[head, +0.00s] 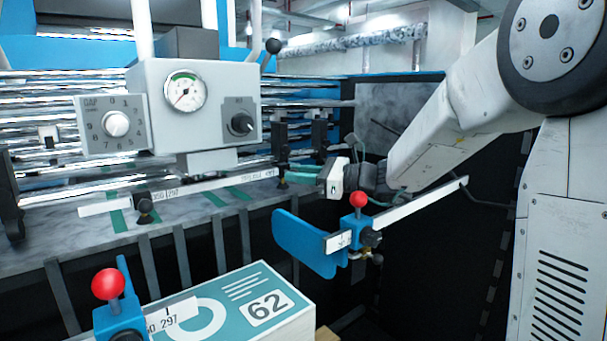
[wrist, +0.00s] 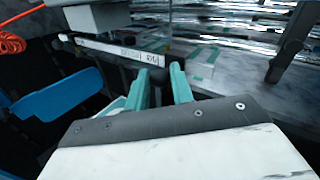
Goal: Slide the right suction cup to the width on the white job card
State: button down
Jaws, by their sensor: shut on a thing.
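A pale scale rail (head: 215,183) with printed numbers runs across the front of the machine. The left suction cup (head: 145,208), black, hangs from the rail left of its middle. The right suction cup (head: 281,176), dark, is at the rail's right end. My gripper (head: 298,174) reaches it from the right, its teal fingers shut on it. In the wrist view the fingers (wrist: 163,84) close around a dark part by the rail (wrist: 115,50), mostly hidden between them. The rail's small numbers are hard to read. I cannot make out a white job card for certain.
A grey control box (head: 192,105) with dials stands above the rail. A blue side guide (head: 305,243) with a red knob (head: 358,199) sits below my gripper. Another red-knobbed guide (head: 109,284) stands at front left, beside a teal-topped stack (head: 235,292) marked 62.

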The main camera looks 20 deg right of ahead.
jog(key=shift+s+a, duration=0.2)
jog(key=shift+a, duration=0.35)
jog(key=shift+s+a, duration=0.15)
jog(key=shift+a, duration=0.35)
jog(key=c, duration=1.2)
grip_release()
jog(key=shift+d, duration=0.1)
